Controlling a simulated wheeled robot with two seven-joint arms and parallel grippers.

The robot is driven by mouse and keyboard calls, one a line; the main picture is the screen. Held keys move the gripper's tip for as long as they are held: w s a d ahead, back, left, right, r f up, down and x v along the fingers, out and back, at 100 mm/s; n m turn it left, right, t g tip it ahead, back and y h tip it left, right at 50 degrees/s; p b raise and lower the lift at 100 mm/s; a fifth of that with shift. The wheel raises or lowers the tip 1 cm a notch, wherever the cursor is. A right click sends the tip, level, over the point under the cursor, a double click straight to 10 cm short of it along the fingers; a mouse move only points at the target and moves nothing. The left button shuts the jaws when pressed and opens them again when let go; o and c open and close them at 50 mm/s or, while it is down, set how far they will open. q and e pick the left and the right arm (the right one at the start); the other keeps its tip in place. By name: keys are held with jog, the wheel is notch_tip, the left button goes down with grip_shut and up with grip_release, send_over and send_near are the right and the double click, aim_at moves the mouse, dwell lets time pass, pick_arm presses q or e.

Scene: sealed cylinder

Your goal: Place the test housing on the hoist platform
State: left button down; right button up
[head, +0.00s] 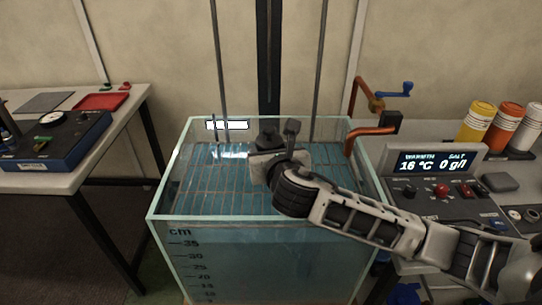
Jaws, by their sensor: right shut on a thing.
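My right gripper (279,140) is over the middle of the glass water tank (169,186), its arm coming in from the right. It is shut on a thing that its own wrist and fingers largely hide. A small dark shape shows at its far side; I cannot tell whether that is part of the test housing or a finger. No other test housing is in plain view. The hoist platform (222,178) shows as a wire grid in the tank, around and below the gripper. I cannot tell whether the held thing touches it. My left gripper is not in view.
Vertical rods and a dark column (268,60) rise behind the tank. A control panel (440,190) and several capped bottles are at the right. A table (70,178) with a blue instrument is at the left.

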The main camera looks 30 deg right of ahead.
jog(key=shift+f, duration=0.6)
jog(key=shift+f, duration=0.1)
jog(key=o, duration=1.3)
jog(key=shift+f, duration=0.15)
jog(key=shift+s+r, duration=0.15)
jog(key=shift+r, duration=0.05)
jog(key=v, duration=1.1)
jog(key=shift+s+a+r, duration=0.15)
jog(key=shift+s, duration=0.2)
